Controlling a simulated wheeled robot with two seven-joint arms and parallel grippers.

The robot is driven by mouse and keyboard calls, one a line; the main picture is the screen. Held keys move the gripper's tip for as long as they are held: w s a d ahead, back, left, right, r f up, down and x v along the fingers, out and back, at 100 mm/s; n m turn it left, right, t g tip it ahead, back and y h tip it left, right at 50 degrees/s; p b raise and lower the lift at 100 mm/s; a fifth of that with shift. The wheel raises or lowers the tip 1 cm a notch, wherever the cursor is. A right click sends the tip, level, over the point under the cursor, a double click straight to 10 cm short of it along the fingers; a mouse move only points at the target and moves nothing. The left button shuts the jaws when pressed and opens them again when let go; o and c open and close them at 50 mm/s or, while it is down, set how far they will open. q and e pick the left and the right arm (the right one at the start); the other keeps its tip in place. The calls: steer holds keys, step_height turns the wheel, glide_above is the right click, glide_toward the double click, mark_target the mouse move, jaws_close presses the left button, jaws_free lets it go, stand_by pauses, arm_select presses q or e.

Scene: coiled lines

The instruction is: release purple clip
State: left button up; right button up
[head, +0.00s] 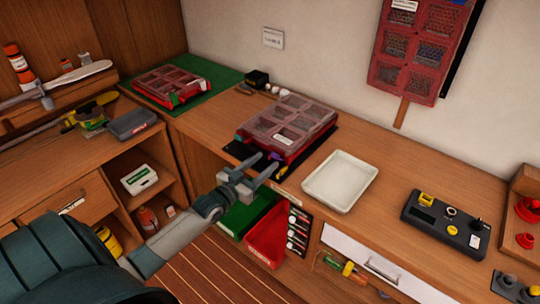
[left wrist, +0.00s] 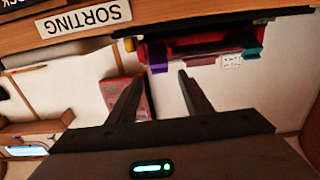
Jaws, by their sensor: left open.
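The purple clip (left wrist: 158,58) is on the front edge of a red compartment case and shows just beyond my left fingertips in the left wrist view. In the head view the red case (head: 290,122) lies on the bench, with the purple clip (head: 275,156) at its near side. My left gripper (head: 262,168) is open and empty in front of the case, its fingers pointing at it. In the left wrist view the open fingers (left wrist: 160,80) are apart, with a gap to the clip. A teal clip (left wrist: 250,46) and a yellow piece (left wrist: 130,44) flank the purple one. My right gripper is not visible.
A white tray (head: 340,182) stands right of the case. A red bin (head: 268,238) is below the bench edge. A second red case (head: 172,85) lies on a green mat at the back left. A dark control box (head: 445,220) stands at right.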

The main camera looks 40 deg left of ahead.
mark_target(274, 154)
arm_select(q)
steer(key=shift+w+d+p, duration=0.15)
steer(key=shift+w+p, duration=0.2)
steer(key=shift+w, duration=1.5)
steer(key=c, duration=1.1)
